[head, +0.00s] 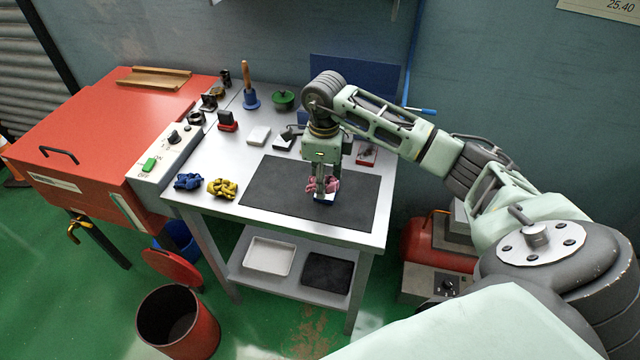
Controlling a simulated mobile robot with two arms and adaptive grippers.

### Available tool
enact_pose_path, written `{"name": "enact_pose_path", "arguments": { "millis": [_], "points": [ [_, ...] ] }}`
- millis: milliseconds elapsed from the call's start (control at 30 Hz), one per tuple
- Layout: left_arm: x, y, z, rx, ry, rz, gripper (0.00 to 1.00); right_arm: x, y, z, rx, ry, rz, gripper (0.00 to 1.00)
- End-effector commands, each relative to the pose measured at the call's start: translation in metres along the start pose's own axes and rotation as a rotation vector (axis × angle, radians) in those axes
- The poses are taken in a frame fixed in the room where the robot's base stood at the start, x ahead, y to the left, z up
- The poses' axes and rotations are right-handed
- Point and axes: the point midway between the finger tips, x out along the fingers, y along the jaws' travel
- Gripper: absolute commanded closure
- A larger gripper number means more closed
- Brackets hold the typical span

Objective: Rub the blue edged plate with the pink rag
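My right gripper (322,188) points down over the dark mat (270,188) on the cart. Its fingers are closed on the bunched pink rag (333,184), which shows on both sides of them. The blue edged plate (325,199) lies on the mat directly under the rag. The rag seems to touch the plate, but the contact itself is hidden. My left gripper is not in view.
A blue rag (188,181) and a yellow rag (222,188) lie at the cart's left front. A white block (259,136), a red-and-black block (227,121), a wooden-handled tool (248,88) and a green lidded item (284,99) stand behind the mat. The mat's left side is clear.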

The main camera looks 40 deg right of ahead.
Motion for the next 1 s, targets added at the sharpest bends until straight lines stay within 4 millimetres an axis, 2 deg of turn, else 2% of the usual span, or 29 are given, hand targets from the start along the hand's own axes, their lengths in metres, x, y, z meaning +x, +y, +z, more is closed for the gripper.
{"name": "enact_pose_path", "arguments": {
  "millis": [100,333,1000],
  "points": [
    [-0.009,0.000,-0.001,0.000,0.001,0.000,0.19,-0.015,-0.004,-0.003,0.003,0.000,-0.002,0.79],
    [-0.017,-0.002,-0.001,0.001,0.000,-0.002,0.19,-0.031,-0.008,-0.009,0.006,0.000,-0.002,0.79],
    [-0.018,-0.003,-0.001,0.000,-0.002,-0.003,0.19,-0.033,-0.008,-0.007,0.004,-0.001,-0.002,0.79]
  ]
}}
